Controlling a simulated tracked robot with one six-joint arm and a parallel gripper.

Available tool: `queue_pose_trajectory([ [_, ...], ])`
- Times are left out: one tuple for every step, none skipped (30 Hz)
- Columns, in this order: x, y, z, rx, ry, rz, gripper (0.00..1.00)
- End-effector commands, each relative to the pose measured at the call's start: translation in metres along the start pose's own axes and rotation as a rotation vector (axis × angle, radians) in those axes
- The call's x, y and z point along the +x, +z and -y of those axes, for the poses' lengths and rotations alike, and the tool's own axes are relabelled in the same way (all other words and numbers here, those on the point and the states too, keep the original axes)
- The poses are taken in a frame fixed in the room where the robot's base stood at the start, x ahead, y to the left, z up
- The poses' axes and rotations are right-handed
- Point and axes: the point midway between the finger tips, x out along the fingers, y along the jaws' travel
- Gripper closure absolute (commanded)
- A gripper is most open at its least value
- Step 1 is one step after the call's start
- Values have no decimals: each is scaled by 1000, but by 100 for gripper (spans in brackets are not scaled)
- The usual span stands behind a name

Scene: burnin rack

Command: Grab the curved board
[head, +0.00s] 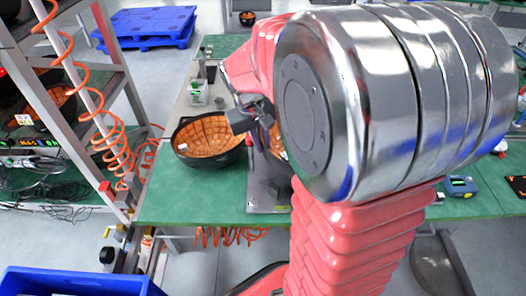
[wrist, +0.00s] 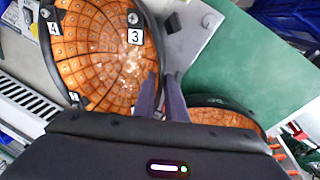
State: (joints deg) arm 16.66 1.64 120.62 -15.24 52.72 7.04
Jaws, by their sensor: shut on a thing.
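A curved board, an orange tiled bowl with a black rim, fills the upper left of the wrist view (wrist: 100,55), with white number tags such as 3 and 4. My gripper (wrist: 163,80) is shut on its black rim, at the board's right side. In the head view my dark gripper (head: 252,117) hangs over the bench, and only a sliver of the held board (head: 276,140) shows behind my arm. A second curved board (head: 209,135) rests on the green bench left of my gripper. It also shows at the lower right of the wrist view (wrist: 222,117).
A grey metal plate (head: 262,188) lies on the green bench (head: 165,205) below my gripper. A small device (head: 460,186) is at the right. A metal rack with coiled orange hoses (head: 80,90) stands left. A blue bin (head: 75,283) is in front, a blue pallet (head: 150,25) behind.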

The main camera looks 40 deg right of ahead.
Motion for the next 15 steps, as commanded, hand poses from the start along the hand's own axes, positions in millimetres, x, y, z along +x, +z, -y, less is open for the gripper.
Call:
queue_pose_trajectory([
  [-1,0,0,0,1,-1,100],
  [-1,0,0,-1,1,-2,100],
  [-1,0,0,-1,0,-2,100],
  [0,0,0,-1,0,-1,100],
  [0,0,0,-1,0,-1,100],
  [3,0,1,-1,0,-1,100],
  [5,0,1,-1,0,-1,100],
  [8,1,2,-2,0,0,100],
  [12,2,3,-2,0,1,100],
  [16,2,4,-2,0,2,100],
  [20,2,5,-3,1,1,100],
  [25,3,6,-4,1,2,100],
  [29,3,7,-4,1,1,100],
  [31,3,7,-3,1,0,100],
  [34,4,8,-3,1,0,100],
])
